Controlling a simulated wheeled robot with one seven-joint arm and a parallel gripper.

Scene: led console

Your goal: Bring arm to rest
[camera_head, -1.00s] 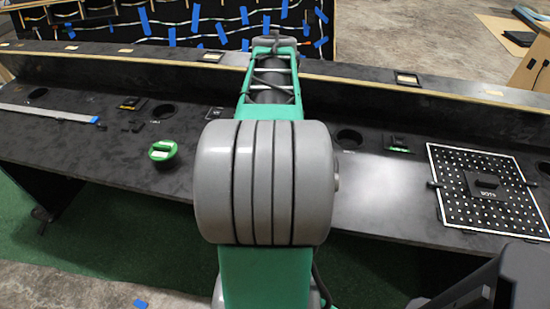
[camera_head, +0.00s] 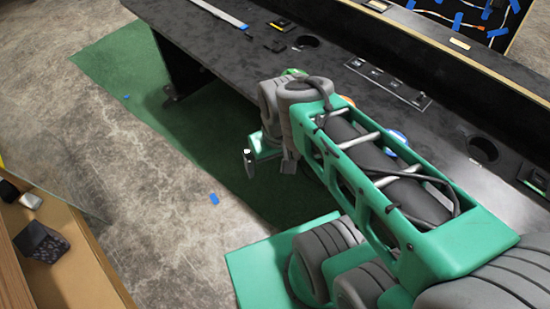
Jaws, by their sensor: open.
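My green and grey arm fills the right half of the view, bent, with its wrist out past the front edge of the black console (camera_head: 290,62). My gripper (camera_head: 268,164) is at the arm's far end, in the middle of the view. It points down over the green mat (camera_head: 205,128), in front of the console. Its two fingers are apart, and I see nothing between them. Part of the wrist is hidden behind the forearm.
A switch panel (camera_head: 388,83) sits beyond my wrist. A wooden crate (camera_head: 75,262) with small dark items stands at lower left.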

